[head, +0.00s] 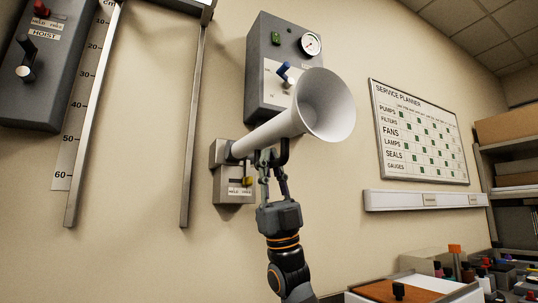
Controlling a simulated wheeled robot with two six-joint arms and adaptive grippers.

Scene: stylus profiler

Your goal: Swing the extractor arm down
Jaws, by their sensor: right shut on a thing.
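The extractor arm (268,134) is a pale tube that comes out of a grey wall bracket (221,153) and slants up to the right. It ends in a wide white hood (326,105) that opens toward the camera. My right gripper (270,160) reaches up from below and is shut at the underside of the tube, by a dark handle just below the hood. The fingers partly hide the handle. A small box with a yellow lever (247,181) and a label sits below the bracket. My left gripper is not in view.
A grey control box (262,90) with a gauge and a blue-tipped lever is behind the hood. A hoist box (40,75) and a scale with rails are at the left. A planner board (420,135) hangs at the right. Trays and bottles crowd the lower right.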

